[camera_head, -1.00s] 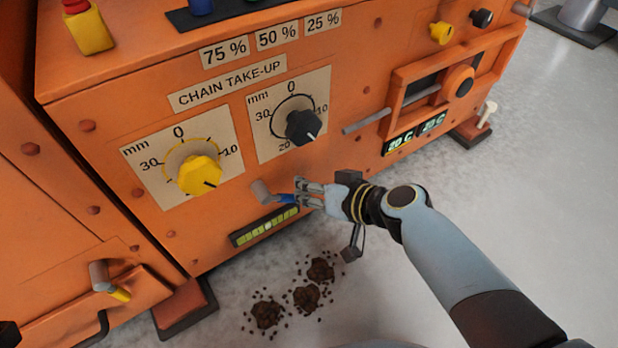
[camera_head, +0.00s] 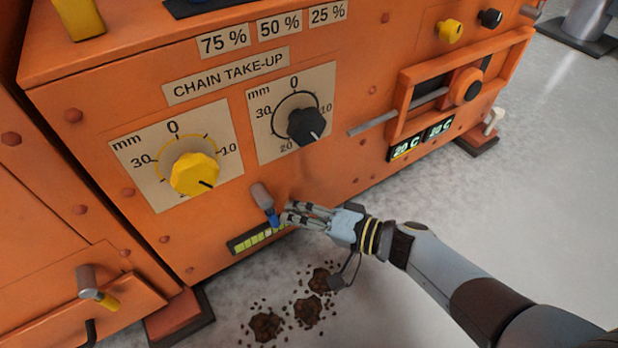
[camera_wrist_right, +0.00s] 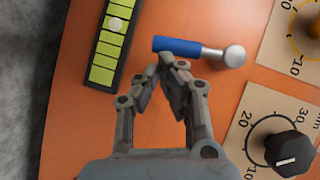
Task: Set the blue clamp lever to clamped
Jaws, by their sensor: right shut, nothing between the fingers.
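The clamp lever has a grey pivot (camera_head: 261,195) on the orange panel and a short blue handle (camera_head: 273,219). In the head view the handle points downward, slightly to the right. My right gripper (camera_head: 288,214) is shut and empty, its fingertips just right of the blue handle. In the right wrist view the blue handle (camera_wrist_right: 178,46) lies just beyond the closed fingertips (camera_wrist_right: 173,62), with the grey pivot (camera_wrist_right: 234,56) to its right. The fingertips are at or very near the handle; I cannot tell whether they touch. My left gripper is not in view.
A yellow-green segmented gauge (camera_head: 252,241) sits just below the lever. A yellow knob (camera_head: 194,174) and a black knob (camera_head: 306,126) are above it. Dark crumbly piles (camera_head: 307,311) lie on the floor. The grey floor (camera_head: 545,180) at right is open.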

